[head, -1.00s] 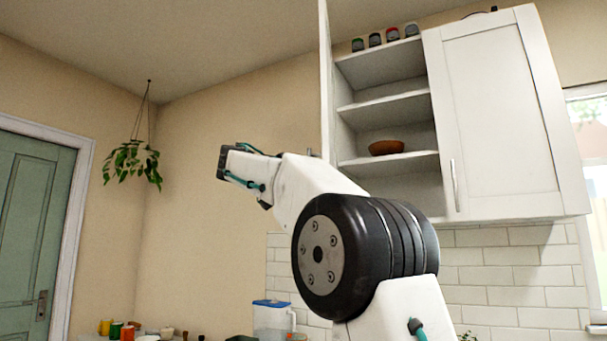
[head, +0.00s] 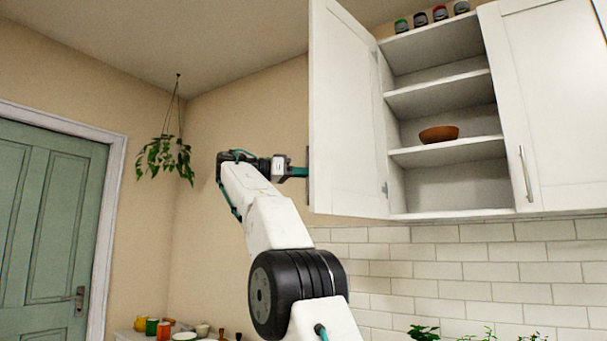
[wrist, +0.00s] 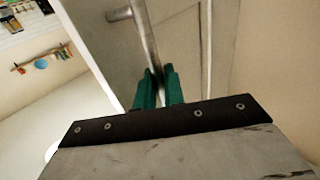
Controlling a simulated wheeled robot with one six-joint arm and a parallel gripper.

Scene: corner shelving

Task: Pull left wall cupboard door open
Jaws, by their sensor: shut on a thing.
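The left wall cupboard door (head: 347,120) stands wide open, swung out to the left of the open shelves. Its inner face shows in the head view. In the wrist view the door's outer face (wrist: 185,45) carries a metal bar handle (wrist: 146,35). My gripper (head: 304,172) is at the door's free edge, low on the door. In the wrist view my gripper (wrist: 158,80) is shut on the handle, with the green fingers on either side of the bar. The exact contact at the fingertips is partly hidden in the head view.
The cupboard's shelves (head: 440,96) hold a brown bowl (head: 439,134). Several small jars (head: 440,13) stand on top. The right cupboard door (head: 555,100) is closed. A hanging plant (head: 165,157) and a green room door (head: 48,230) are to the left, with bare wall between plant and cupboard.

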